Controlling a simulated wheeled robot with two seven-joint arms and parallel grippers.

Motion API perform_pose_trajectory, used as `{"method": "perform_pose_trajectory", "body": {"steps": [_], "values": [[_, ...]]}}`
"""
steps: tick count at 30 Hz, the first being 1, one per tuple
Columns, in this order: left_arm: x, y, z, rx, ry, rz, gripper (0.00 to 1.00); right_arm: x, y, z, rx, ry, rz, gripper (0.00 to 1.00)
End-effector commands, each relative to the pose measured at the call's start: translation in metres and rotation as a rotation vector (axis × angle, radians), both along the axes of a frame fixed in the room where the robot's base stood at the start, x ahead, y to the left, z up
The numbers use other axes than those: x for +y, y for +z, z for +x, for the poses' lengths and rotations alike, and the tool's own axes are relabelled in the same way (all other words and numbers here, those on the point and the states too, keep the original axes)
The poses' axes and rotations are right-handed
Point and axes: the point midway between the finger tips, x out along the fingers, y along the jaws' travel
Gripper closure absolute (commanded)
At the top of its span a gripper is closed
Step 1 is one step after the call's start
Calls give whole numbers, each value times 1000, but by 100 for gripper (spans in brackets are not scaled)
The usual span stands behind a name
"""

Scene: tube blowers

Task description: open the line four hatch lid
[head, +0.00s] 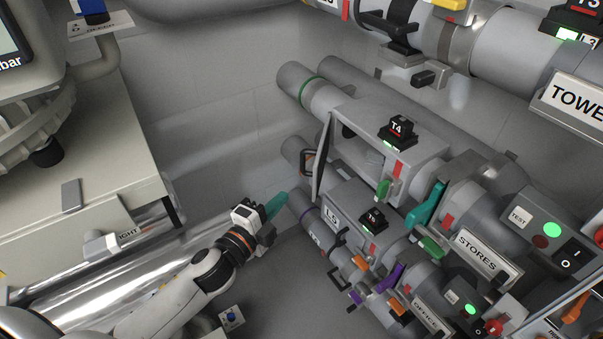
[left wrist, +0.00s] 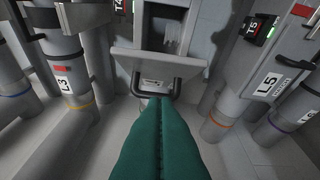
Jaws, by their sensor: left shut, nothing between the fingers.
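The line four hatch box, marked T4 (head: 397,130), sits on a grey pipe in the head view. Its hatch lid (head: 322,158) stands swung out from the box, with a handle (head: 308,163) on its outer side. In the left wrist view the lid (left wrist: 160,64) is tilted out below a dark opening (left wrist: 168,36), its black handle (left wrist: 150,90) at the lower edge. My left gripper (head: 277,204) is shut and empty, its teal fingers to the lower left of the lid. The fingertips (left wrist: 160,100) appear just below the handle; I cannot tell whether they touch.
The L5 box (head: 340,212) stands just in front of line four, with several levers and clamps beyond. A STORES panel (head: 478,250) is at the right. A grey bench (head: 80,200) lies left. Grey floor is open below my left gripper.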

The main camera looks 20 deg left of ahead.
Motion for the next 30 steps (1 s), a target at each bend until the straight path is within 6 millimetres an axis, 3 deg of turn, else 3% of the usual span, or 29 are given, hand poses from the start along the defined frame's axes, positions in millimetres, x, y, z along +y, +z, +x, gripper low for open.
{"method": "perform_pose_trajectory", "body": {"steps": [3, 8, 21, 30], "values": [[-3, 2, 0, -34, 21, 107, 100, 0, 3, 0, 0, 0, 0, 29], [-6, 4, 11, -47, 27, 140, 100, 0, 7, 0, -1, 0, 0, 29], [-23, 4, 83, -45, 26, 136, 100, 1, 24, 2, -2, -1, 1, 29], [-27, 2, 98, -45, 24, 135, 100, 1, 25, 2, -3, -1, 1, 29]]}}
